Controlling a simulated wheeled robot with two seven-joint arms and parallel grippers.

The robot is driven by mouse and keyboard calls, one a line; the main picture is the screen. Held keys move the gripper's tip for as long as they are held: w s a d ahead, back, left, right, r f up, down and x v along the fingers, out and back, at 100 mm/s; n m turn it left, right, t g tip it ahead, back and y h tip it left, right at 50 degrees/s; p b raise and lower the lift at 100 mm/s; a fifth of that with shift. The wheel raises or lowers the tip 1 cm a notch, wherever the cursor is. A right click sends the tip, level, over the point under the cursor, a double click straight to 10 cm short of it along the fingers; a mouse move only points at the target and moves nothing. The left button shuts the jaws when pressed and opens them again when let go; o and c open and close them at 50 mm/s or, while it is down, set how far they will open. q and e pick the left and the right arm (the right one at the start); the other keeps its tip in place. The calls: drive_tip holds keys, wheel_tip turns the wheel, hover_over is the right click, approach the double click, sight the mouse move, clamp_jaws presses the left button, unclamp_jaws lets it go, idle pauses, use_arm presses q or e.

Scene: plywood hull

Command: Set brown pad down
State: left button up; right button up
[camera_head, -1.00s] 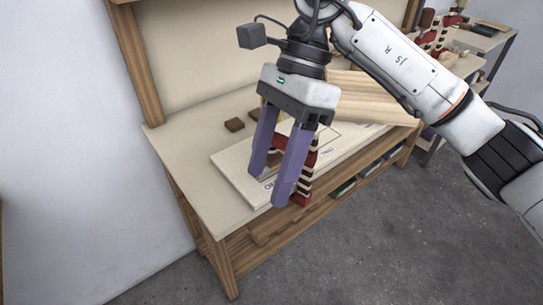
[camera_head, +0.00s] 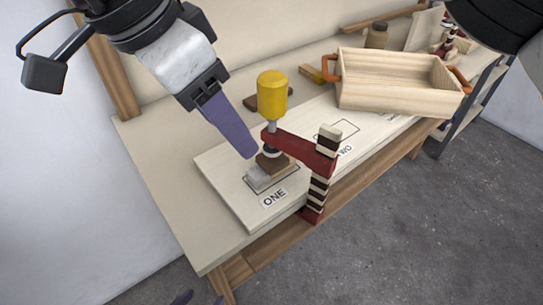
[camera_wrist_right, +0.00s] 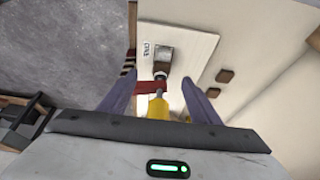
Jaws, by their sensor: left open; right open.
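A brown pad (camera_head: 277,162) lies at the outlined spot marked ONE on the pale board (camera_head: 225,185), beside a grey block (camera_head: 258,178). A red clamp (camera_head: 300,146) with a yellow handle (camera_head: 273,90) stands over it; its foot partly hides the pad. One gripper (camera_head: 235,135) reaches in from the upper left, with one purple finger visible near the clamp screw. In the right wrist view, my right gripper (camera_wrist_right: 158,100) is open, its fingers apart on either side of the clamp, with nothing held. The brown pad (camera_wrist_right: 161,68) shows below the clamp.
Other brown pieces (camera_head: 270,98) lie behind the board. A wooden box with orange handles (camera_head: 400,90) stands at right. Dark and pale blocks stack under the clamp arm at the board's front edge. Purple tips show at the bottom left edge. Bare tabletop (camera_head: 165,165) lies left of the board.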

wheel_tip(320, 180, down, 2)
drive_tip(key=w+b, duration=0.1)
drive_tip(key=w, duration=0.1)
approach(262, 165)
wheel_tip(262, 165, down, 2)
drive_tip(key=x, duration=0.5)
drive_tip(key=shift+w+d+f, duration=0.1)
drive_tip(key=shift+w+d, duration=0.15)
drive_tip(key=shift+d, duration=0.15)
drive_tip(key=shift+c, duration=0.4)
drive_tip(key=c, duration=1.1)
